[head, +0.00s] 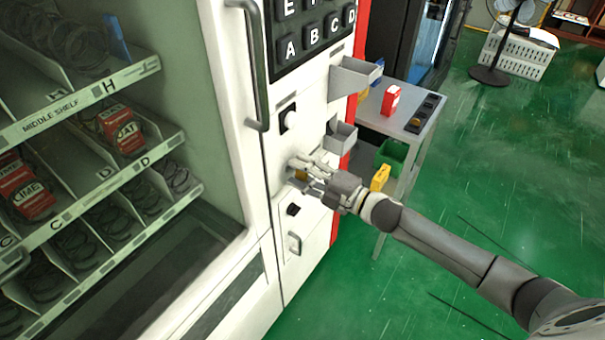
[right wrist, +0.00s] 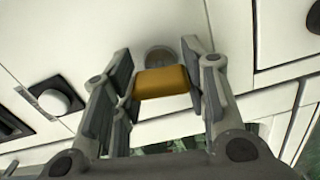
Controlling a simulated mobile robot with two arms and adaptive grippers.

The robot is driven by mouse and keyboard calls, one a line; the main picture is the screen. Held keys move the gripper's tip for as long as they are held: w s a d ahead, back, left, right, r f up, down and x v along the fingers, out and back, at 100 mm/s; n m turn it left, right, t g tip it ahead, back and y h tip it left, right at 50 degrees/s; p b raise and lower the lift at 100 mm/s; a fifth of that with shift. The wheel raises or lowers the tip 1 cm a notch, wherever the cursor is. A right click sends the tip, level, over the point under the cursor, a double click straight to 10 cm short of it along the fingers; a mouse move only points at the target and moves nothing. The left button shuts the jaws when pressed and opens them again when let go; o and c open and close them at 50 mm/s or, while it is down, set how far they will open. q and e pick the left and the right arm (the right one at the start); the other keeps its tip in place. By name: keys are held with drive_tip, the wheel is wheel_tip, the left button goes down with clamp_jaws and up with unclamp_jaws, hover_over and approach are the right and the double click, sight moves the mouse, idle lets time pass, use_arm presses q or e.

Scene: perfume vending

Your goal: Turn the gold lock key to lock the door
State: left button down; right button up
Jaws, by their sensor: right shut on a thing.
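The gold lock key (right wrist: 162,82) is on the white front panel of the vending machine, in front of a round grey lock plate (right wrist: 161,56). In the head view the key (head: 300,174) shows only as a small gold patch, mostly hidden by my fingers. My right gripper (right wrist: 160,86) is shut on the key, with one finger on each side of it. It also shows in the head view (head: 306,168) at the panel. The glass door (head: 222,120) with its tall handle (head: 262,65) is to the left of the panel. My left gripper is not in view.
Grey trays (head: 355,76) jut out at the right. A side table (head: 420,128) holds a red box (head: 391,100). Green floor (head: 500,180) lies open to the right.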

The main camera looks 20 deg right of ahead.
drive_tip(key=shift+f+n, duration=0.1)
drive_tip(key=shift+n, duration=0.7)
drive_tip(key=o, duration=1)
drive_tip(key=v, duration=1.2)
